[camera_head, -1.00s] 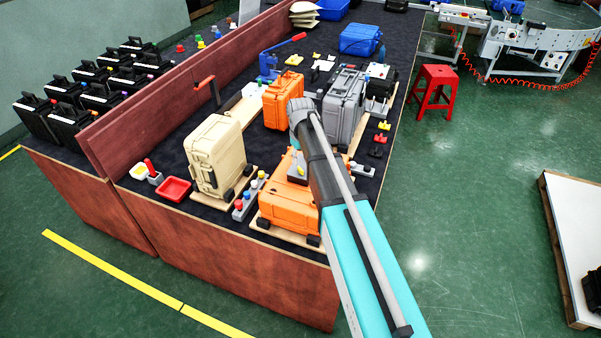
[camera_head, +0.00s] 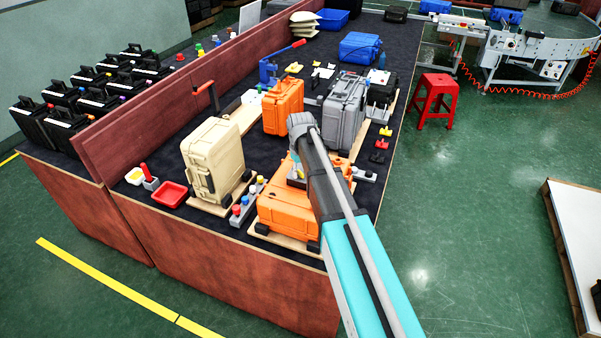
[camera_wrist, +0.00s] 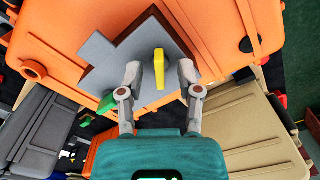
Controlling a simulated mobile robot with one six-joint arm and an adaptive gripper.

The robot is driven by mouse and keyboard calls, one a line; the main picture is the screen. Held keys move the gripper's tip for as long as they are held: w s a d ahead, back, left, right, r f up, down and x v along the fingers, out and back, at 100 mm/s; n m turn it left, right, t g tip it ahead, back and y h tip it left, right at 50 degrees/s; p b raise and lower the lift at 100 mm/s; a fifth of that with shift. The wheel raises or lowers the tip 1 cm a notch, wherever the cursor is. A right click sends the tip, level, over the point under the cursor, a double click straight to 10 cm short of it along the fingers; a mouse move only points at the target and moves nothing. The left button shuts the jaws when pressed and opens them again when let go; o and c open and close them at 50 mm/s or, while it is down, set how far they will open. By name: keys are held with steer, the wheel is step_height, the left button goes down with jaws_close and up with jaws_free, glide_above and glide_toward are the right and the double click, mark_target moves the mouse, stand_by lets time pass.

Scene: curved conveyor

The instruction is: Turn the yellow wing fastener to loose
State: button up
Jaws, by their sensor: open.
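The yellow wing fastener (camera_wrist: 159,68) stands out from a grey arrow-shaped plate (camera_wrist: 120,60) on the orange case (camera_wrist: 50,40) in the wrist view. Its long side runs up the picture. My gripper (camera_wrist: 159,72) is open, with one fingertip to the left of the wing and one to the right. A gap shows on both sides, so neither finger appears to touch it. I cannot tell how deep the fingertips reach along it. A green piece (camera_wrist: 106,104) sits at the plate's left edge. In the head view my wrist covers part of the orange case (camera_head: 283,212), and the fastener is hard to make out.
A beige case (camera_head: 213,160) stands left of the orange case, with a block of coloured knobs (camera_head: 240,212) between them. A grey case (camera_head: 344,103) and another orange case (camera_head: 283,106) stand behind. A red stool (camera_head: 437,92) is on the floor to the right.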

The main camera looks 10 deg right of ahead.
jaws_close()
steer(key=shift+n, duration=0.3)
stand_by(0.3)
steer(key=n, duration=0.3)
steer(key=shift+n, duration=1.7)
